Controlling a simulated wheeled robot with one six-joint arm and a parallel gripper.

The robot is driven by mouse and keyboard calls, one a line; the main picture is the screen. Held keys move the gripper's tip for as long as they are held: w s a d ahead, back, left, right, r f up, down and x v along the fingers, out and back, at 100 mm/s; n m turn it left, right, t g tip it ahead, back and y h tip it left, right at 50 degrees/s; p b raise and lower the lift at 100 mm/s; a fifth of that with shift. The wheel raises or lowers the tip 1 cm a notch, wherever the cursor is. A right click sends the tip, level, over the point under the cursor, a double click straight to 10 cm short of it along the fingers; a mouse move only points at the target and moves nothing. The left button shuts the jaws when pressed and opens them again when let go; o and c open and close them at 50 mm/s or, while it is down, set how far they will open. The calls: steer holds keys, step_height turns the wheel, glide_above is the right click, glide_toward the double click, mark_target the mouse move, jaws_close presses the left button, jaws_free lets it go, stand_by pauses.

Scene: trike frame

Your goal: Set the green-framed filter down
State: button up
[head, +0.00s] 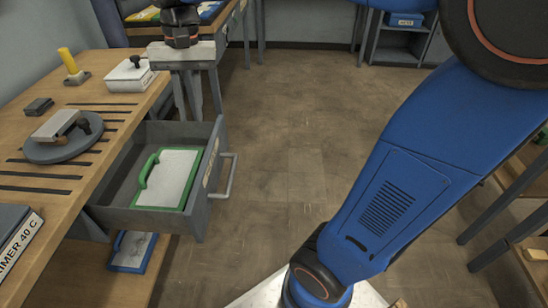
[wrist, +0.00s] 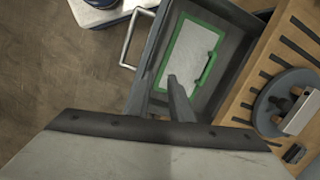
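The green-framed filter (head: 172,178) is a pale panel in a green frame with a green handle along its left side. It lies inside the open grey drawer (head: 155,219), slightly tilted against the drawer's walls or floor; I cannot tell which. It also shows in the wrist view (wrist: 188,52), with its handle to the right.
A blue-framed panel (head: 134,251) lies on a lower shelf under the drawer. The drawer's handle (head: 231,177) juts over open floor (head: 290,150).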

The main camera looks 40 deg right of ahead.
steer(key=s+d+f+n+t, duration=0.2)
steer(key=s+d+f, duration=0.3)
steer(key=s, duration=0.3)
steer(key=s+d+f+n+t+h, duration=0.1)
steer(key=s+d+f+n+t, duration=0.2)
steer(key=s+d+f, duration=0.2)
steer(key=s+d, duration=0.2)
steer(key=shift+s+d+f+t, duration=0.2)
steer(key=shift+s+f+t, duration=0.05)
steer(key=shift+s+t, duration=0.1)
steer(key=shift+c, duration=0.5)
